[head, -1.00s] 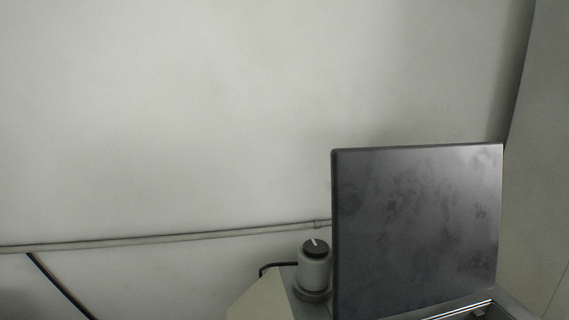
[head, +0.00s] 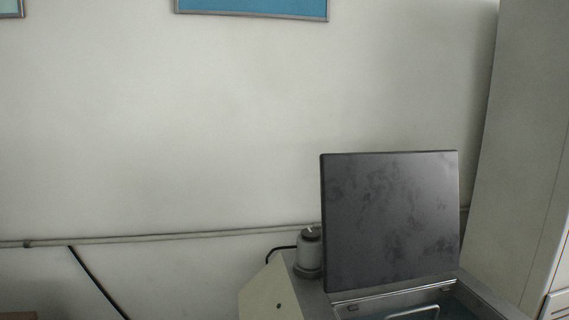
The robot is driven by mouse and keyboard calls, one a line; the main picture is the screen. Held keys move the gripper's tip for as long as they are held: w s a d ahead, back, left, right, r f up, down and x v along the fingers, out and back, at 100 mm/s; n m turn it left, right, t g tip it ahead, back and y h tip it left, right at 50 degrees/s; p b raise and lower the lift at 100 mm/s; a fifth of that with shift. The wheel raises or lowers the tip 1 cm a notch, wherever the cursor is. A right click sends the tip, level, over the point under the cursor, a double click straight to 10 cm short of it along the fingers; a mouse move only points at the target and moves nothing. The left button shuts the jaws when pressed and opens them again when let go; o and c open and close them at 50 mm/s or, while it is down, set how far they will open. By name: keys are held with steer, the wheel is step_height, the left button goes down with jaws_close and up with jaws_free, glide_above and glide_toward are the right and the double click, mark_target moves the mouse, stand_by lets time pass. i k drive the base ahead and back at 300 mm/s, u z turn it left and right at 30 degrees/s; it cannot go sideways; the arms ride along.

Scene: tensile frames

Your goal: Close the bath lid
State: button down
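The bath lid (head: 390,220) is a dark grey, smudged flat panel at the right of the head view. It stands upright, raised at the back edge of the bath (head: 480,296), so the bath is open. A light metal handle or rail (head: 412,312) shows in the bath's opening at the bottom edge of the picture. The bath's front and most of its inside are cut off below. My gripper is not in view.
A grey cylindrical unit with a dark knob (head: 309,252) stands just left of the lid, on the bath's housing (head: 265,292). A pipe (head: 150,237) runs along the wall behind. A tall pale cabinet (head: 525,150) stands close on the right. A blue framed panel (head: 252,8) hangs above.

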mark_target(389, 217)
steer(key=z, duration=0.2)
steer(key=i, duration=0.9)
steer(key=u, duration=0.1)
